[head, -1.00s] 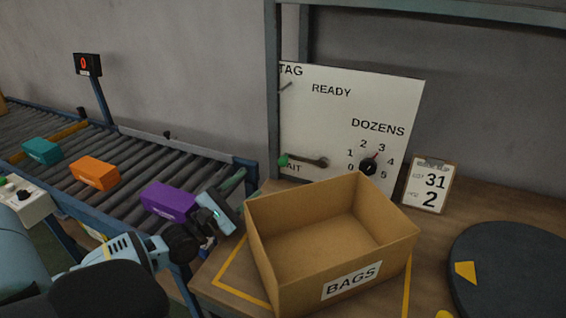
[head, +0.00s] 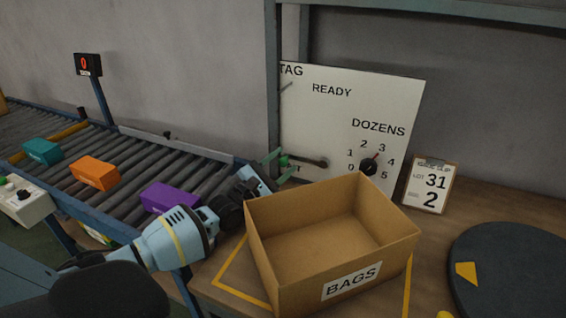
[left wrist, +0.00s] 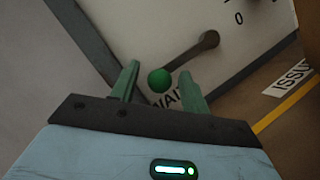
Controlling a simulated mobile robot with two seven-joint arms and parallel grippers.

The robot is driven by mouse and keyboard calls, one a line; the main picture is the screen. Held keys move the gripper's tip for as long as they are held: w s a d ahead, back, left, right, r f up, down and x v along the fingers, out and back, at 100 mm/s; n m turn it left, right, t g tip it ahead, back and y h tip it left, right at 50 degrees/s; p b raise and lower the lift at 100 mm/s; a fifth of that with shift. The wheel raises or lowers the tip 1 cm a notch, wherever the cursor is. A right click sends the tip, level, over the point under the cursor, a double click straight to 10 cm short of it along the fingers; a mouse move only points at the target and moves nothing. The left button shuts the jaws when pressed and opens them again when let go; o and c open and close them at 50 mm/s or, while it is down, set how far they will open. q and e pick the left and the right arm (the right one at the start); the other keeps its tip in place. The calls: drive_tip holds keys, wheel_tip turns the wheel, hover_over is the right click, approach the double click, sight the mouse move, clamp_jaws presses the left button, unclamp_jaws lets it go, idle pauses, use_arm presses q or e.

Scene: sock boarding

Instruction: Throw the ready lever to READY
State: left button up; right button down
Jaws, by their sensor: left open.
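The ready lever (head: 312,162) is a dark arm with a green ball knob on the white panel (head: 330,110). It points left toward the WAIT label, with READY printed higher up. In the left wrist view the lever (left wrist: 192,55) shows its pivot at upper right and its green knob (left wrist: 159,80) at lower left. My left gripper (head: 276,164) is open at the knob; in the left wrist view its green fingers (left wrist: 163,82) stand on either side of the knob. Whether they touch it I cannot tell. My right gripper is out of view.
An open cardboard BAGS box (head: 352,281) stands on the table just right of my left gripper. A dozens dial (head: 369,167) is right of the lever. A conveyor (head: 120,160) with coloured boxes is at left.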

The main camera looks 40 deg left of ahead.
use_arm(q)
drive_tip(key=shift+w+r, duration=0.1)
drive_tip(key=shift+w, duration=0.3)
clamp_jaws()
